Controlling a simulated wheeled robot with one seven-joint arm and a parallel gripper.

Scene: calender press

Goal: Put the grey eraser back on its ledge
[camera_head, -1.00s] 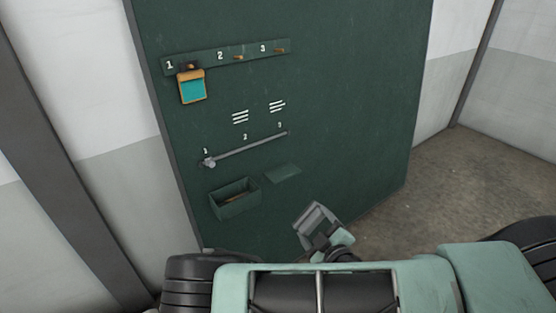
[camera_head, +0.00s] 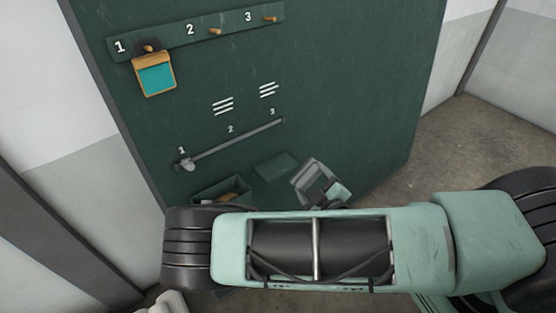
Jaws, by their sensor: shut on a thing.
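My gripper (camera_head: 316,180) is small in view, just beyond my pale green arm link, at the lower middle of the green board. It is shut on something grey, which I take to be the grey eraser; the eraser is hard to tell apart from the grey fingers. A small flat green ledge (camera_head: 276,166) sticks out from the board, empty on top. My gripper is just right of the ledge in the picture, close to it. I cannot tell whether they touch.
An open green box (camera_head: 222,190) with a brown thing inside is left of the ledge, partly hidden by my arm. Above are a grey rail (camera_head: 235,141) with a slider at 1, and a peg strip (camera_head: 170,37) with a teal tag (camera_head: 156,79) on peg 1.

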